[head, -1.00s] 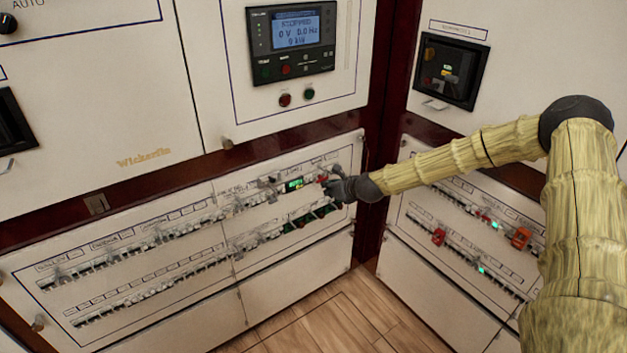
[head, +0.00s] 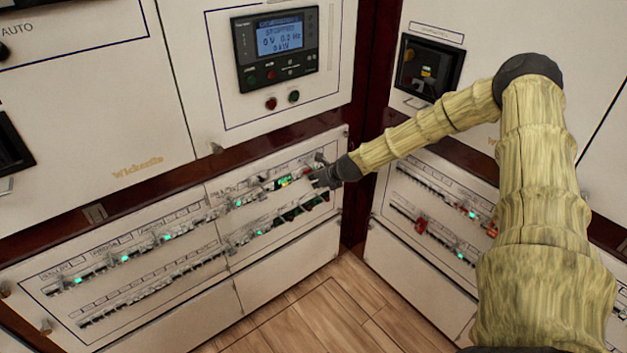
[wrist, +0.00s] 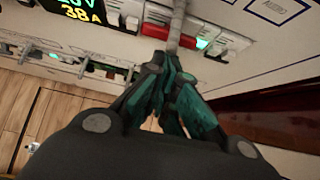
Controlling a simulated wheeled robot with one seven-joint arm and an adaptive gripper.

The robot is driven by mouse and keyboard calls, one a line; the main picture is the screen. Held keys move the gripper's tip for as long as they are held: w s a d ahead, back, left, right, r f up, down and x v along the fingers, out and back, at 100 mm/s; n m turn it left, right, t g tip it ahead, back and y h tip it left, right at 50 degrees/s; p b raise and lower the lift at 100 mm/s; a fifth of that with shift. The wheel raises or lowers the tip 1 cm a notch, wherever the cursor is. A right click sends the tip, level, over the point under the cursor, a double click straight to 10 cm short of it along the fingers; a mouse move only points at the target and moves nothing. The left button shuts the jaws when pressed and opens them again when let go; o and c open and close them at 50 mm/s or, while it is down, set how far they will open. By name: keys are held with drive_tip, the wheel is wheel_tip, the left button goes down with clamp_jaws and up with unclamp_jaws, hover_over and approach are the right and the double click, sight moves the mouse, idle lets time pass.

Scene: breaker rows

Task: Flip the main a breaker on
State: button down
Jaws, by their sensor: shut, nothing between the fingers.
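My gripper (head: 316,182) is shut and empty at the right end of the upper breaker row (head: 162,240) on the lower left panel. In the wrist view its closed fingertips (wrist: 170,58) are at a red breaker part (wrist: 183,37), overlapping its lower edge; I cannot tell whether they touch it. A grey rod-like lever (wrist: 176,18) crosses the red part. A green light (wrist: 202,43) glows just right of it. The labels are too small to read, so I cannot tell which breaker is main a.
A small lit meter (wrist: 75,10) is left of the fingers. A control screen (head: 280,40) above reads STOPPED. A lower breaker row (head: 150,295) runs beneath. The right cabinet (head: 430,215) has more breakers close to my arm. Wooden floor (head: 310,310) is clear.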

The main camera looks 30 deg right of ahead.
drive_tip(key=shift+r, duration=0.2)
drive_tip(key=shift+r+p, duration=0.55)
drive_tip(key=shift+r, duration=0.05)
drive_tip(key=shift+f, duration=0.1)
